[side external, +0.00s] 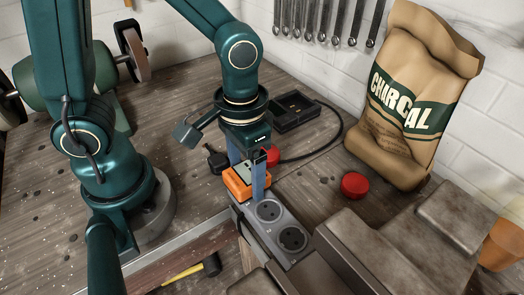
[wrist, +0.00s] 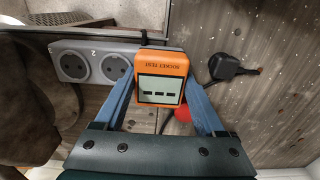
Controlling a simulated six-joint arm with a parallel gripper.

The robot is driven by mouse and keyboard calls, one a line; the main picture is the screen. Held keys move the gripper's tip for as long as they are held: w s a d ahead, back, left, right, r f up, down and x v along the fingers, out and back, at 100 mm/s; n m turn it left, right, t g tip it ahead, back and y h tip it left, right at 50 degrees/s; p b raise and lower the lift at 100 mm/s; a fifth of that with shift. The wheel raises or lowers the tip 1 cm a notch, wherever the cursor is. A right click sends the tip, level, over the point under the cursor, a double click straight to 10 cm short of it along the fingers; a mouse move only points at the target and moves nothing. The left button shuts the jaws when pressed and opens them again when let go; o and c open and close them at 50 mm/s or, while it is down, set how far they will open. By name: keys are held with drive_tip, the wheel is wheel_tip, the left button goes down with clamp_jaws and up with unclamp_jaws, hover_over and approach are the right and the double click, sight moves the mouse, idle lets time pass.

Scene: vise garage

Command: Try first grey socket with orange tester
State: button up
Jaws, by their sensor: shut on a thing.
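The grey socket strip (side external: 268,224) lies along the bench edge beside the vise, with two round outlets showing. It also shows in the wrist view (wrist: 110,49), left of the tester. The orange tester (side external: 234,186) is at the strip's far end and covers that part. My gripper (side external: 253,181) is shut on it, fingers on both sides. In the wrist view, the tester (wrist: 163,60) sits between my fingers (wrist: 162,87), and its screen shows dashes. Its underside is hidden, so I cannot tell whether it is plugged in or just above the strip.
A black plug (side external: 216,159) lies left of the tester, and a black tray (side external: 295,110) with a cable lies behind. A red cap (side external: 354,185) is to the right, before the charcoal bag (side external: 405,100). The grey vise (side external: 385,255) fills the front right.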

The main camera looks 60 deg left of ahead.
drive_tip(key=shift+f, duration=0.1)
drive_tip(key=o, duration=1.2)
drive_tip(key=shift+o, duration=0.2)
drive_tip(key=shift+r, duration=2.55)
drive_tip(key=shift+w, duration=0.1)
drive_tip(key=a+r+t, duration=0.1)
drive_tip(key=a+r+n+t, duration=0.1)
drive_tip(key=r, duration=0.1)
drive_tip(key=shift+w+r, duration=0.2)
drive_tip(key=s+a+r+t, duration=0.1)
drive_tip(key=s+a+r+m+t, duration=0.1)
drive_tip(key=s+a+t, duration=0.1)
drive_tip(key=shift+a+r+t, duration=0.3)
